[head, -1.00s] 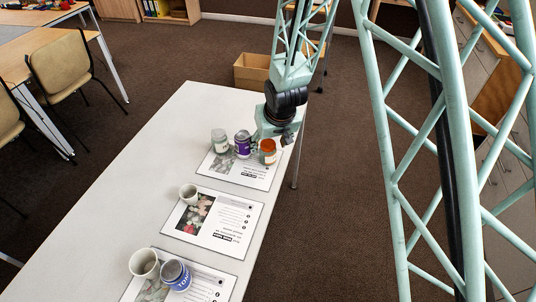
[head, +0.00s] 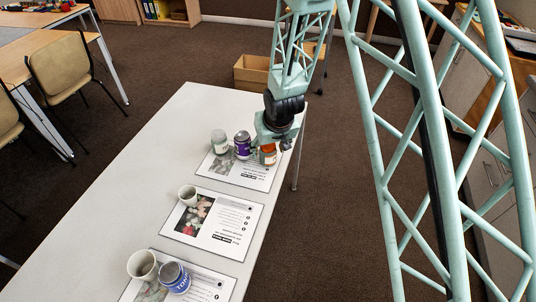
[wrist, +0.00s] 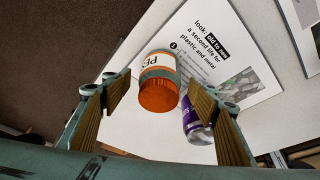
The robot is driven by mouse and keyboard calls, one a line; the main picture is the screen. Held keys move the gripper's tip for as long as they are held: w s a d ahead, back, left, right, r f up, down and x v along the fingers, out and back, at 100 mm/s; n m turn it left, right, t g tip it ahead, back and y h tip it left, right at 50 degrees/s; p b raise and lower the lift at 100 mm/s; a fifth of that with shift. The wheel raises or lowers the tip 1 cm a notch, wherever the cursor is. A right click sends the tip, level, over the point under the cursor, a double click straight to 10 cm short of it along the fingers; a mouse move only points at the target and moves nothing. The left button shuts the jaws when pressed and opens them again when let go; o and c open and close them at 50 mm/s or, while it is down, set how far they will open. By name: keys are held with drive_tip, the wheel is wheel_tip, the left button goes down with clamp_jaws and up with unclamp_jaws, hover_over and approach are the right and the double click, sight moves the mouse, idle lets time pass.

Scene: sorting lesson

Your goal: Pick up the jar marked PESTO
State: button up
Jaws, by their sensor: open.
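A jar with an orange lid and a white label (wrist: 158,82) lies between my spread fingertips in the wrist view; its label is only partly legible, starting with P. In the head view the same orange-topped jar (head: 268,157) is at the right of the far card, partly hidden by my gripper (head: 274,142). My gripper (wrist: 161,98) is open around the jar, and I cannot tell whether it touches. I cannot read PESTO on any jar.
A pale jar (head: 219,142) stands left of the purple one on the far card (head: 262,182). The white table's (head: 120,185) left side is clear.

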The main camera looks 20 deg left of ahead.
drive_tip(key=shift+x, duration=1.4)
drive_tip(key=c, duration=1)
